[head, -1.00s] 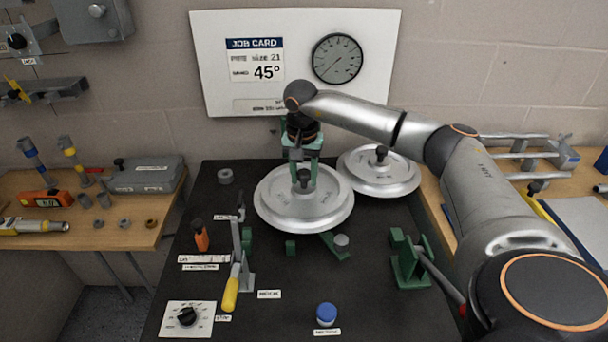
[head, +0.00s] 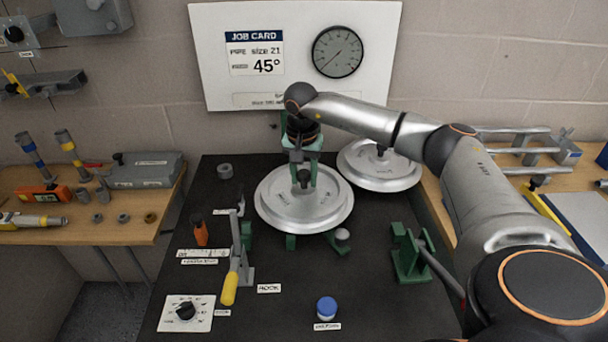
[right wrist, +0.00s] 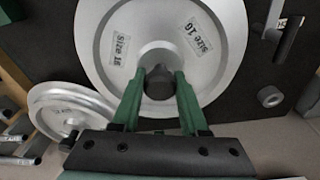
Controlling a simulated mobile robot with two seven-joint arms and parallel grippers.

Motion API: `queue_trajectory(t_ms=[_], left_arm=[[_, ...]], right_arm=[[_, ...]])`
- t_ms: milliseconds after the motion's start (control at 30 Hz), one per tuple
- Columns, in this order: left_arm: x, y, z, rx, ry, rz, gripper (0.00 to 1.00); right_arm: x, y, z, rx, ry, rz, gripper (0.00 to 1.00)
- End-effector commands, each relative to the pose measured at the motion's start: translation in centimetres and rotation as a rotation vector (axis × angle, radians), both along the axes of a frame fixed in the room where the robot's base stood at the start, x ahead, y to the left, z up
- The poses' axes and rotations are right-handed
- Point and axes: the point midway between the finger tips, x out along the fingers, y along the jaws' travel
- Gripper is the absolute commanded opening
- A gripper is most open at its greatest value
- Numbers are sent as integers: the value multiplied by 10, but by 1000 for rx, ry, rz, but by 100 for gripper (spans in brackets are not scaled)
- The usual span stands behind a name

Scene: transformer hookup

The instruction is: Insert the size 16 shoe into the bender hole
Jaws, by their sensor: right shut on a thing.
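The size 16 shoe (head: 275,210) is a round silver disc with a dark centre knob, over the middle of the black bench. In the right wrist view its face (right wrist: 112,85) carries two "Size 16" labels. My right gripper (head: 304,180) comes from above, its green fingers shut on the knob (right wrist: 160,83). The disc looks about level. I cannot tell whether it touches the bender. The bender hole is not visible; the disc covers that part of the bench. My left gripper is out of view.
A second silver shoe (head: 362,172) lies behind and to the right. A yellow-handled lever (head: 230,288), green blocks, a green clamp (head: 412,257), a blue-capped button (head: 326,307) and a dial (head: 186,311) stand on the front of the bench.

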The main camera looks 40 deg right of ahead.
Motion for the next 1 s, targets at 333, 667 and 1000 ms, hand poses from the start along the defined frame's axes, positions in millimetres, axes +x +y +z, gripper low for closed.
queue_trajectory(t_ms=[333, 667, 1000], left_arm=[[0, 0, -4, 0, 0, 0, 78], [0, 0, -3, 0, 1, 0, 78], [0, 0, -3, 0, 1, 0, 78]], right_arm=[[1, 0, -6, 0, -4, -1, 0], [0, 0, -6, 0, -2, 0, 68], [-1, 0, -8, 0, 4, 0, 78]])
